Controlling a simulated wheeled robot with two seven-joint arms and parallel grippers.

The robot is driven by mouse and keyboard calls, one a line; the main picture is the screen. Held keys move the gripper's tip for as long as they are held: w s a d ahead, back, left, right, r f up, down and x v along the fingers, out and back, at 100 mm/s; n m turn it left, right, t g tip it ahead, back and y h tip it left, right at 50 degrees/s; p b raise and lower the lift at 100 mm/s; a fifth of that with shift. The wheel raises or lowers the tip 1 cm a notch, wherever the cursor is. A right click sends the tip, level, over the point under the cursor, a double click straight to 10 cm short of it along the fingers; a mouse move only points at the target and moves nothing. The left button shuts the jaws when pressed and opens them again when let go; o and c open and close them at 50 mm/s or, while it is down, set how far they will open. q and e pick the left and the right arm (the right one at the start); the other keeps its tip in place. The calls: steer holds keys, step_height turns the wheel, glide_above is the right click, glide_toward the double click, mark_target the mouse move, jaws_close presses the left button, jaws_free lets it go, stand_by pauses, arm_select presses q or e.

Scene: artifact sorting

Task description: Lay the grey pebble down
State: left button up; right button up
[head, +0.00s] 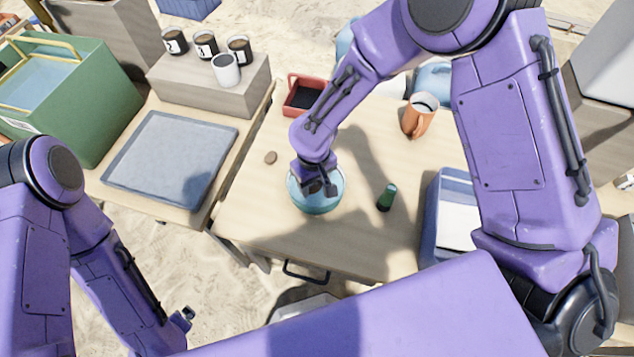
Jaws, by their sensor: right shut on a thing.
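My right gripper (318,190) reaches down over the teal bowl (313,207) on the wooden table. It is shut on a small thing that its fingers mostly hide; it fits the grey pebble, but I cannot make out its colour. I cannot tell whether the held thing touches the bowl. A small brownish stone (270,157) lies on the table, left of and behind the bowl. My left gripper (185,316) is low at the bottom left, over the sandy ground and away from the table; its jaws are too small to read.
A grey-blue tray (172,160) lies on the left table. A green bottle (386,197), an orange mug (418,115) and a red box (301,96) stand around the bowl. A blue bin (448,213) is at right. Black cups (205,44) stand on a block.

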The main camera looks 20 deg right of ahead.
mark_target(317, 185)
steer(key=w+f, duration=0.1)
steer(key=d+f, duration=0.1)
steer(key=w+f, duration=0.1)
steer(key=shift+w+d+f, duration=0.25)
steer(key=shift+w+f, duration=0.05)
step_height(317, 185, down, 3)
steer(key=shift+r, duration=0.2)
steer(key=shift+w+f, duration=0.1)
steer(key=shift+f, duration=0.2)
steer(key=shift+f, duration=0.2)
steer(key=o, duration=1)
step_height(317, 185, up, 12)
steer(key=shift+d+r, duration=0.1)
steer(key=shift+r, duration=0.15)
